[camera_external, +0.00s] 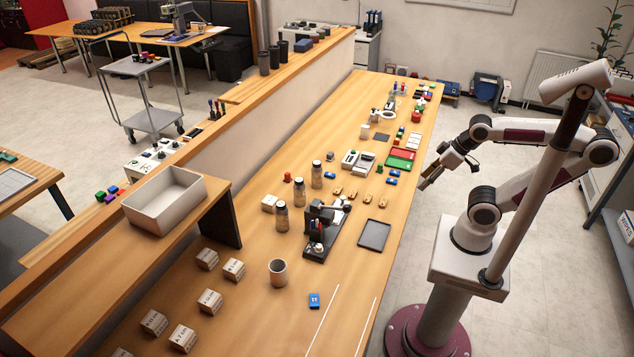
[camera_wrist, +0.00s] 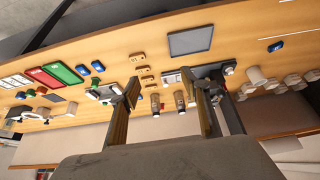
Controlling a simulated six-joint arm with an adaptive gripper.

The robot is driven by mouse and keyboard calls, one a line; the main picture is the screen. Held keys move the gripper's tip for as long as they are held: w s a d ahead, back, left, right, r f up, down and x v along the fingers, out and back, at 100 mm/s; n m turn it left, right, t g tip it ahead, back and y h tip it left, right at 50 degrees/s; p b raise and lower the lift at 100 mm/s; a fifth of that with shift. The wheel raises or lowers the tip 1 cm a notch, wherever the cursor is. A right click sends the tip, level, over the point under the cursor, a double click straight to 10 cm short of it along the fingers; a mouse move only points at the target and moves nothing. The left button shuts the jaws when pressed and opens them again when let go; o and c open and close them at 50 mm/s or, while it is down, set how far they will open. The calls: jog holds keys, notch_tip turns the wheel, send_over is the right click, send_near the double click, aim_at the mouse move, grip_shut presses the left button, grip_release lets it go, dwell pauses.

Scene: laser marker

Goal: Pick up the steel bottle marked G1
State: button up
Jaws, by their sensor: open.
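In the wrist view two bottles show between the fingers, a left one (camera_wrist: 155,103) and a right one (camera_wrist: 180,101), at some distance. My gripper (camera_external: 428,180) is open and empty, out past the table's right edge; its two fingers also show in the wrist view (camera_wrist: 161,86).
A black laser-marker-like device (camera_external: 322,232) stands right beside the near bottle. A dark tray (camera_external: 374,235), a cup (camera_external: 278,272), white boxes (camera_external: 208,303) and small tan blocks (camera_external: 352,195) lie around. A raised shelf with a white bin (camera_external: 165,200) runs along the left.

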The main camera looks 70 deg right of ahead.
jog(key=shift+w, duration=0.1)
jog(key=w+d+n+t+h, duration=0.1)
jog(key=w+d+t, duration=0.3)
jog(key=w, duration=1)
jog(key=w+d+t+h, duration=0.1)
jog(key=w+d, duration=0.6)
jog(key=w, duration=0.7)
jog(key=w+d+f+n+t+y, duration=0.2)
jog(key=w+f+t, duration=0.1)
jog(key=w, duration=0.6)
jog(key=t+y, duration=0.3)
jog(key=y, duration=0.3)
send_near(317, 174)
jog(key=shift+n, duration=0.4)
jog(key=shift+w+d+r, duration=0.65)
jog(key=shift+w+r, duration=0.15)
jog(key=shift+w, duration=0.05)
jog(key=shift+w+d+r, duration=0.65)
jog(key=shift+w+r, duration=0.2)
jog(key=shift+w, duration=0.1)
jog(key=shift+x, duration=1.25)
jog(key=shift+a, duration=0.1)
